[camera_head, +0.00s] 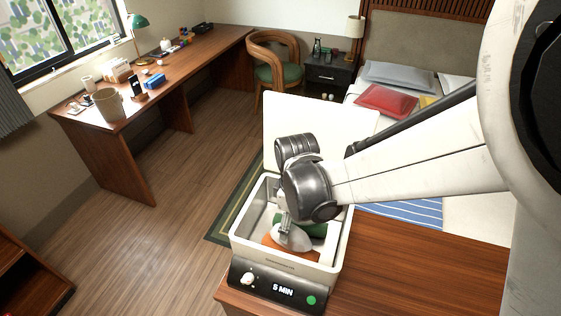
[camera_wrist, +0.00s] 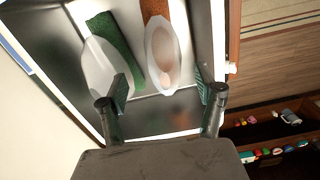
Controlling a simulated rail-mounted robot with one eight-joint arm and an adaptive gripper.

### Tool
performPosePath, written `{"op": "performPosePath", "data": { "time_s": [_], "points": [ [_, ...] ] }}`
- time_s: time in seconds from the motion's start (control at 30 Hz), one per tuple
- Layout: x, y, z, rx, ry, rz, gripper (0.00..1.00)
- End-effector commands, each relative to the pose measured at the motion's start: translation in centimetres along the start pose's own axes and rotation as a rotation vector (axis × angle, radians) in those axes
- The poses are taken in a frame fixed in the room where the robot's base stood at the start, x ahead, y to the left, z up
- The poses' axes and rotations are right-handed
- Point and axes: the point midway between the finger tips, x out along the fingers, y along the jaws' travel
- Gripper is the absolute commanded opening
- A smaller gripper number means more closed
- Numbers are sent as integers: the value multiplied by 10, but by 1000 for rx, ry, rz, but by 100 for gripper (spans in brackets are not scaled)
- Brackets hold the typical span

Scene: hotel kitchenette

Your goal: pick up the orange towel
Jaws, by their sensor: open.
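The orange towel (camera_head: 285,247) lies inside a white box (camera_head: 340,232) with a raised lid, in the head view. A pale rounded shape (camera_head: 293,236) covers part of it. In the wrist view, the orange towel (camera_wrist: 155,10) shows at the top, with a pale oval (camera_wrist: 163,55) over or against it; I cannot tell which. A green towel (camera_wrist: 117,45) lies to its left. My gripper (camera_wrist: 163,92) is open and empty, reaching down into the box, its fingers either side of the pale oval's near end. In the head view, my gripper (camera_head: 284,212) is partly hidden by its wrist.
The box has walls close around my gripper, and a front panel (camera_head: 270,288) reading 5 MIN. It stands on a wooden counter (camera_head: 400,275). A bed with a red pillow (camera_head: 386,100) is behind; a long desk (camera_head: 165,75) and chair (camera_head: 275,72) stand farther back.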

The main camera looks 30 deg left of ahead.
Motion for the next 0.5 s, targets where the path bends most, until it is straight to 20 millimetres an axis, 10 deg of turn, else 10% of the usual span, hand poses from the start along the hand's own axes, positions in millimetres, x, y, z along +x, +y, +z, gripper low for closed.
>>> {"op": "performPosePath", "data": {
  "time_s": [0.5],
  "points": [
    [77, -9, -4, -17, -1, -1, 67]
  ]
}}
